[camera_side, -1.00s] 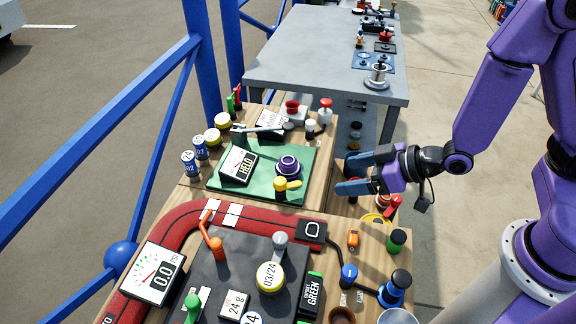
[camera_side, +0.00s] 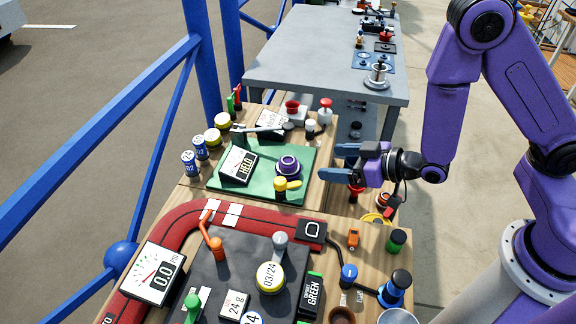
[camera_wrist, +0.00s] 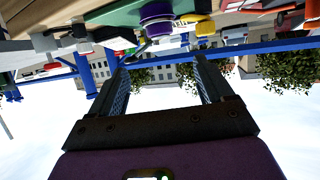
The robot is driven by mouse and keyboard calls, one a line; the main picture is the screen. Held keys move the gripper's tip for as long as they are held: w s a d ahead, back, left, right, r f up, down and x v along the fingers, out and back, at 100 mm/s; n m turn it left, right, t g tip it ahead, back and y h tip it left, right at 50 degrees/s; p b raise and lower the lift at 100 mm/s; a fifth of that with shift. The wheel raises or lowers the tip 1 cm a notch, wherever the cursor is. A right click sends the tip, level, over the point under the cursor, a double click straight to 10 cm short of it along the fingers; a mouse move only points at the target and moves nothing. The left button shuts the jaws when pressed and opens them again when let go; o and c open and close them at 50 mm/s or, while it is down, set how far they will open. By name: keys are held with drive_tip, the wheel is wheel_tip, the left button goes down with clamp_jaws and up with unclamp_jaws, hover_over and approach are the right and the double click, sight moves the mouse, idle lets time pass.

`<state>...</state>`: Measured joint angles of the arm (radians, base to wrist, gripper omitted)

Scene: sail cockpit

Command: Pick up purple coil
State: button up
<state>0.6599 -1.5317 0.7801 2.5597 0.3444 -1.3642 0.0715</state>
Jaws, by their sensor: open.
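The purple coil (camera_side: 288,165) is a ringed round piece with a pale centre, sitting on the green board (camera_side: 262,193) beside a yellow-handled part. In the wrist view the purple coil (camera_wrist: 157,20) shows at the top, beyond and between the fingers. My gripper (camera_side: 333,163) is to the right of the coil in the side view, pointing left at it and apart from it. Its blue fingers are open with nothing between them. In the wrist view my gripper (camera_wrist: 158,75) has its two fingers spread wide.
Blue-labelled cans (camera_side: 190,163) line the left edge. A red button post (camera_side: 325,111) stands behind.

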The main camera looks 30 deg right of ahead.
sight(288, 160)
drive_tip(key=shift+x, duration=6.9)
drive_tip(key=shift+s+a, duration=0.1)
drive_tip(key=c, duration=1.1)
drive_tip(key=shift+c, duration=0.7)
drive_tip(key=shift+r, duration=0.1)
